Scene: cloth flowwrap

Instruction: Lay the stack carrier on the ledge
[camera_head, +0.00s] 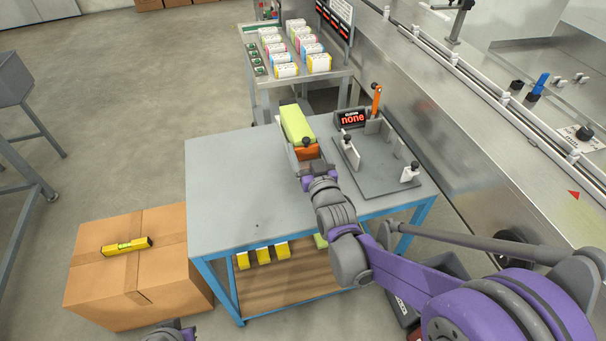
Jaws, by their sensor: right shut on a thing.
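The stack carrier (291,148) is a narrow grey trough with a long yellow-green stack (296,124) in it and an orange part (307,153) at its near end. My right gripper (310,164) is shut on the carrier at this near end. The carrier is over the back right part of the grey table (232,179); I cannot tell whether it touches the top. No part is clearly marked as the ledge; a grey plate with upright guides (378,183) lies right of the carrier. My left gripper (170,331) is at the bottom edge, cut off, its jaws unclear.
A display reading "none" (352,118) and an orange upright lever (376,98) stand at the table's back right. A steel conveyor machine (480,130) borders the right. A cart (300,79) with packs stands behind. A cardboard box (180,270) is front left. The table's left half is clear.

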